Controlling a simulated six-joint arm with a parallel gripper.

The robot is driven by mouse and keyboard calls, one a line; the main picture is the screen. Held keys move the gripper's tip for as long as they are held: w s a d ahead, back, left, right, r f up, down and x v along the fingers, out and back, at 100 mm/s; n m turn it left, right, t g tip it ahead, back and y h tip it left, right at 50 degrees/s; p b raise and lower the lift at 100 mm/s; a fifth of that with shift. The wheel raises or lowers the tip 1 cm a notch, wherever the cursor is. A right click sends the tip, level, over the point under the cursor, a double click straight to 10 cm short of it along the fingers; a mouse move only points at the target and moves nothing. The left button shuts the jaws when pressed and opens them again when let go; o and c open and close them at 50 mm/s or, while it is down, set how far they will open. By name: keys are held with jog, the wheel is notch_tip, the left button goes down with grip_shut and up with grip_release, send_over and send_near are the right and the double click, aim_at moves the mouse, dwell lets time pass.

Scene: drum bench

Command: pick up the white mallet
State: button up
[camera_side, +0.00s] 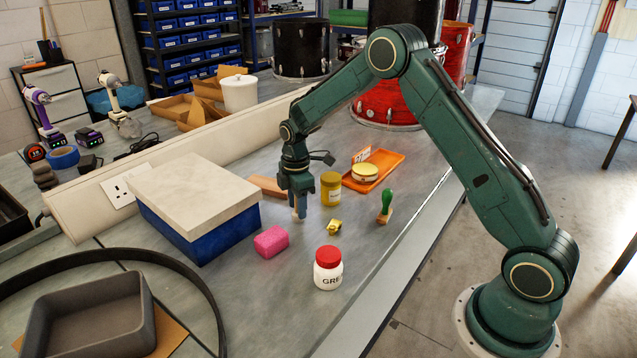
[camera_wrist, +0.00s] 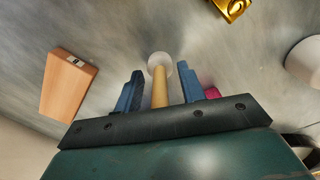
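The white mallet has a white round head (camera_wrist: 160,62) and a pale wooden handle (camera_wrist: 160,94). In the wrist view the handle lies between the two blue fingers of my gripper (camera_wrist: 160,90), with a gap on each side. The head shows just beyond the fingertips. In the side view my gripper (camera_side: 298,208) points down close to the bench, between the white-lidded box and the yellow jar. A small pale part of the mallet (camera_side: 298,213) shows at the fingers there; the rest is hidden by the gripper.
A wooden block (camera_side: 268,187), a yellow jar (camera_side: 331,189), a pink sponge (camera_side: 271,241) and a small brass item (camera_side: 334,227) stand close around. The blue box with white lid (camera_side: 195,195) is left. A green-handled stamp (camera_side: 386,206) and orange tray (camera_side: 388,158) are right; a red-lidded jar (camera_side: 328,275) is in front.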

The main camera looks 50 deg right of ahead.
dwell(0.4)
jog(key=c, duration=0.7)
jog(key=shift+r, duration=0.15)
jog(key=shift+c, duration=0.2)
notch_tip(320, 180, up, 20)
dwell(0.6)
